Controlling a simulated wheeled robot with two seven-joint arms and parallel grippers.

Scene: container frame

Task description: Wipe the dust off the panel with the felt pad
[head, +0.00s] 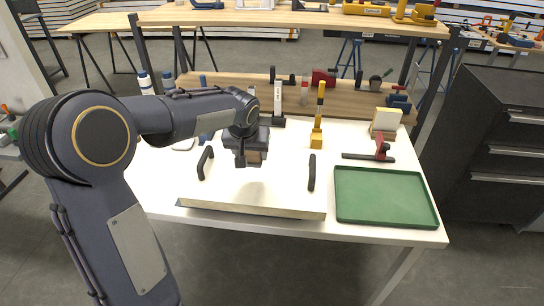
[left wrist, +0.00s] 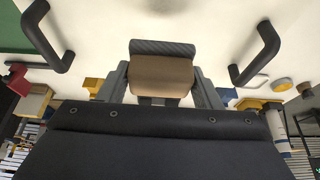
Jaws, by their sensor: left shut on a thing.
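My left gripper (head: 247,157) is above the middle of the white panel (head: 250,193), between its two black handles. In the left wrist view my left gripper (left wrist: 161,88) is shut on the felt pad (left wrist: 162,74), a tan block with a dark grey face, one finger at each side. In the head view the pad (head: 255,157) is partly hidden by the gripper. The dark face is turned to the panel; I cannot tell whether it touches. The left handle (head: 205,163) and right handle (head: 312,172) stand up from the panel. No dust is discernible. My right gripper is not in view.
A green tray (head: 385,217) lies right of the panel. Behind it are a red-and-black clamp (head: 382,150) and a yellow-and-white block (head: 385,121). A yellow tool (head: 318,125) stands behind the panel. A wooden shelf (head: 290,20) spans the back. A dark cabinet (head: 490,140) is at right.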

